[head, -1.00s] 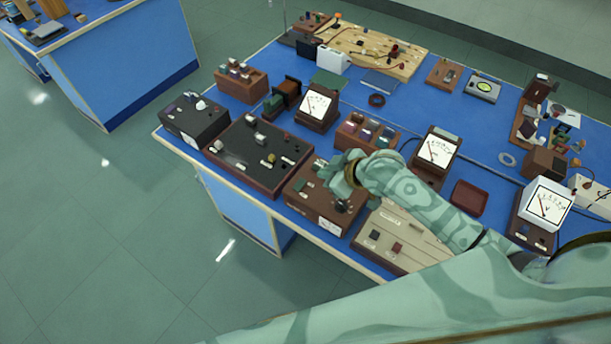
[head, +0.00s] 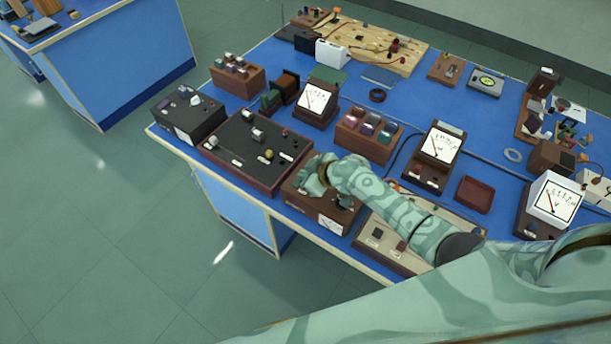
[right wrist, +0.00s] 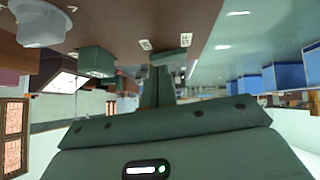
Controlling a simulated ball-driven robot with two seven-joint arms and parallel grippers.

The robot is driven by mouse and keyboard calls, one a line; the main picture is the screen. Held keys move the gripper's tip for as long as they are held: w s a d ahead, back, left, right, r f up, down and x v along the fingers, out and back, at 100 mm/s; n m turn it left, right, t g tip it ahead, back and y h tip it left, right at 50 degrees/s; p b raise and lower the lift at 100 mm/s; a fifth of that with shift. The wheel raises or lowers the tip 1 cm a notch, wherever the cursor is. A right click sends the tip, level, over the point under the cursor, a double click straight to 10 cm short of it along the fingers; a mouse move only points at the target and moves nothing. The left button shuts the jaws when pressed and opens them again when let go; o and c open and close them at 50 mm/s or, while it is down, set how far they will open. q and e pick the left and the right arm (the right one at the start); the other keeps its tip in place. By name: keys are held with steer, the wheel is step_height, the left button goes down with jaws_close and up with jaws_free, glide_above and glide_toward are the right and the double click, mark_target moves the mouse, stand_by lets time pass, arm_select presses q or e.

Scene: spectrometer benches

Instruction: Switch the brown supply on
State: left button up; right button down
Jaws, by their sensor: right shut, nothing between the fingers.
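The brown supply (head: 306,206) is a low brown box at the front edge of the blue bench in the head view, between a wide dark box and a beige one. My right gripper (head: 308,184) is over its top, toward its left part, and hides much of its controls. In the right wrist view the shut, empty fingers (right wrist: 168,62) reach toward a brown panel (right wrist: 130,22), seen upside down. A pale knob (right wrist: 40,25) and a green block (right wrist: 95,62) stand out from the panel. I cannot tell whether the fingers touch anything. My left gripper is not in view.
The wide dark box (head: 238,165) stands left of the supply. The beige box (head: 385,258) is at its right, partly under my arm. A brown rack of coloured parts (head: 368,135) and a meter (head: 317,100) stand behind. Open floor lies in front.

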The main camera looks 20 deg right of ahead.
steer(key=shift+f, duration=0.1)
steer(key=shift+w+d+f+b, duration=0.1)
steer(key=shift+d+f+b, duration=0.1)
steer(key=shift+f+b, duration=0.3)
steer(key=shift+a+r, duration=0.1)
steer(key=shift+r, duration=0.15)
steer(key=shift+s+p, duration=0.2)
steer(key=shift+p, duration=0.15)
steer(key=shift+s+a+p, duration=0.3)
steer(key=shift+a+p, duration=0.15)
steer(key=shift+p, duration=0.05)
steer(key=shift+s+a, duration=0.2)
steer(key=shift+a, duration=0.05)
steer(key=shift+r, duration=0.1)
